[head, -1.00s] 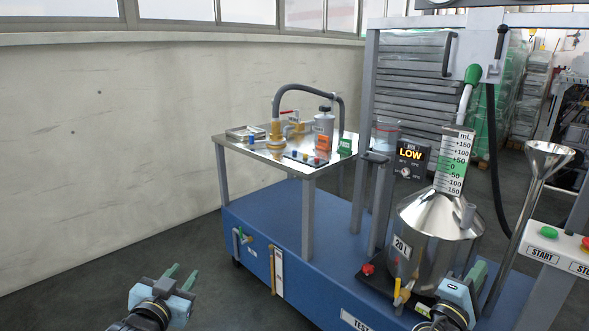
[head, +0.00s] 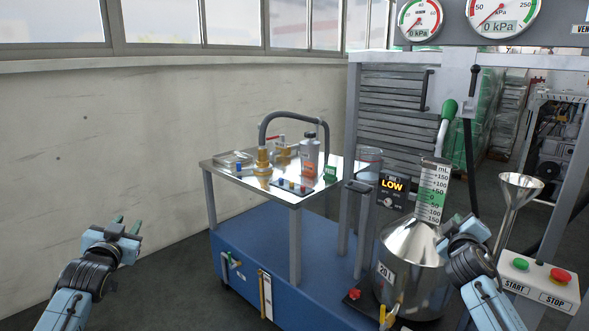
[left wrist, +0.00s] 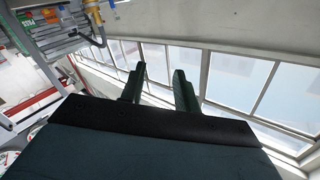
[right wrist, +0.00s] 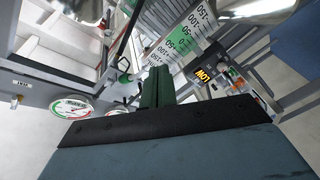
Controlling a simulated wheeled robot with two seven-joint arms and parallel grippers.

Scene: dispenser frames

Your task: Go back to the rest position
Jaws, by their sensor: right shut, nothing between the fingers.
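My left gripper (head: 128,226) is raised in front of the pale wall, at the left of the head view. Its two green fingers (left wrist: 158,88) stand apart with nothing between them, so it is open and empty. My right gripper (head: 458,226) is raised in front of the right side of the steel 20 L vessel (head: 411,262), and I cannot tell whether it touches it. In the right wrist view its green fingers (right wrist: 157,88) are together with nothing between them.
A blue bench base (head: 240,240) carries a steel side table (head: 222,174) with a hose and bottle. A steel funnel (head: 519,185) and a START/STOP box (head: 540,285) stand right of my right gripper. Gauges (head: 503,14) hang above. Floor near my left arm looks clear.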

